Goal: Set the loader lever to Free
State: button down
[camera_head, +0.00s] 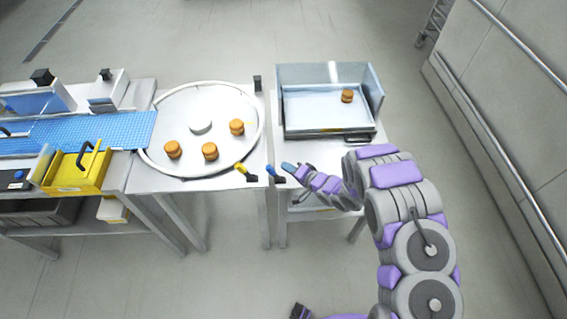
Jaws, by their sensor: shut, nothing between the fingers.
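Two small levers stand at the front edge of the stations: a yellow-handled lever (243,170) at the front right corner of the round table, and a blue-handled lever (271,171) just right of it, by the edge of the tray stand. No label is legible, so I cannot tell which is the loader lever or read its setting. Both handles tilt up to the left. My gripper (289,167) is shut and empty, just right of the blue lever. Its tip appears close to the handle; contact cannot be told.
A round turntable (190,105) with a raised rim holds several orange-brown rounds and a white hub. A tray (310,108) at the right holds one round (347,96). A blue conveyor (95,131) and yellow bin (75,175) are at left. Floor in front is clear.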

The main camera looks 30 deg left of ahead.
jog(key=shift+w+v, duration=0.25)
jog(key=shift+v, duration=5.4)
jog(key=w+d+r+t+h+b, duration=0.2)
jog(key=w+d+r+t+h, duration=0.2)
jog(key=w+d+h, duration=0.55)
jog(key=s+d+r+m+h+b, duration=0.15)
jog(key=d+r, duration=0.25)
jog(key=d, duration=0.6)
jog(key=d+r+n+h+b, duration=0.1)
jog(key=d+r+h, duration=0.25)
jog(key=d, duration=0.65)
jog(key=s+d+r+m+g+h+b, duration=0.1)
jog(key=s+d+r+g, duration=0.2)
jog(key=s, duration=0.6)
jog(key=s+d+r+m+g+h+b, duration=0.15)
jog(key=s+d+r, duration=0.3)
jog(key=s, duration=0.45)
jog(key=s+a+n+g+y+b, duration=0.1)
jog(key=s+a+g, duration=0.1)
jog(key=s, duration=1)
jog(key=s+a+r+n+g+y+b, duration=0.1)
jog(key=s+a+g+y, duration=0.1)
jog(key=s, duration=0.9)
jog(key=shift+s+a+r+g, duration=0.2)
jog(key=shift+s+a+g, duration=0.2)
jog(key=shift+a+g, duration=0.3)
